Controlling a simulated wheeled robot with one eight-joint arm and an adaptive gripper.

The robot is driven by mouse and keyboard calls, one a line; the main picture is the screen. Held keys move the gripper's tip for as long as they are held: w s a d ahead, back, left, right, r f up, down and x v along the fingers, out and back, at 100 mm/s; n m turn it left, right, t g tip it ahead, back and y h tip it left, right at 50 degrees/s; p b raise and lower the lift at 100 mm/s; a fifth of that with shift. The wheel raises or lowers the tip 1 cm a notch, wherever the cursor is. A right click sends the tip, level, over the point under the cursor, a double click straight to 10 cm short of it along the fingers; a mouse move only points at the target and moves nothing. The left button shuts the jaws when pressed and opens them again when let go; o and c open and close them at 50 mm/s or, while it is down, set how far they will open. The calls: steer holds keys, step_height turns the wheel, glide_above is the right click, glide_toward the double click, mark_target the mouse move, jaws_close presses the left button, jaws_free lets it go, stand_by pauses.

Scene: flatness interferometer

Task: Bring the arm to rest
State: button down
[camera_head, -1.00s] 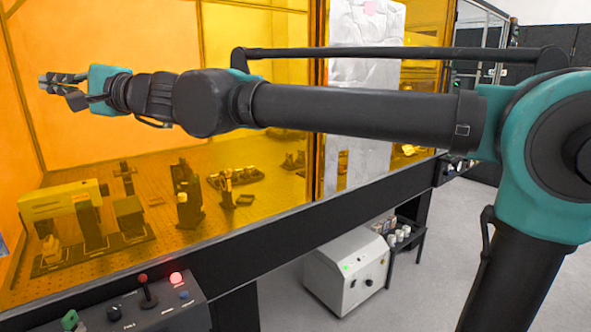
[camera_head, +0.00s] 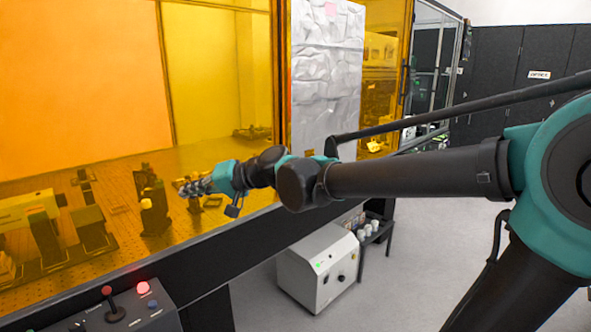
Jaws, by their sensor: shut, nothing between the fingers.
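My gripper (camera_head: 186,189) is at the end of my arm, which reaches from the right side of the head view toward the left. The fingers look close together and hold nothing that I can see. The gripper shows in front of the amber enclosure panel (camera_head: 85,75), just above the black front beam. My forearm slopes slightly. Whether the fingers touch the panel cannot be told from this view.
Behind the amber panel, optical parts (camera_head: 153,205) stand on a breadboard. A control box (camera_head: 145,310) with a lit red button and a lever sits at lower left. A white cabinet (camera_head: 318,268) stands on the floor beside a small black rack (camera_head: 375,235). Grey floor is clear at right.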

steer(key=d+f+m+t+h, duration=0.1)
steer(key=d+f+h, duration=0.4)
steer(key=d+f, duration=0.95)
steer(key=d+f+m+t+h, duration=0.1)
steer(key=d+f+h, duration=0.3)
steer(key=d+f, duration=1.05)
steer(key=s+d+f+h, duration=0.1)
steer(key=s+d, duration=0.3)
steer(key=d, duration=0.4)
steer(key=s+d+f+m+g+h, duration=0.1)
steer(key=s+d+f+h, duration=0.1)
steer(key=d, duration=0.6)
steer(key=shift+s+d+h, duration=0.25)
steer(key=shift+s+h, duration=0.55)
steer(key=shift+s, duration=0.15)
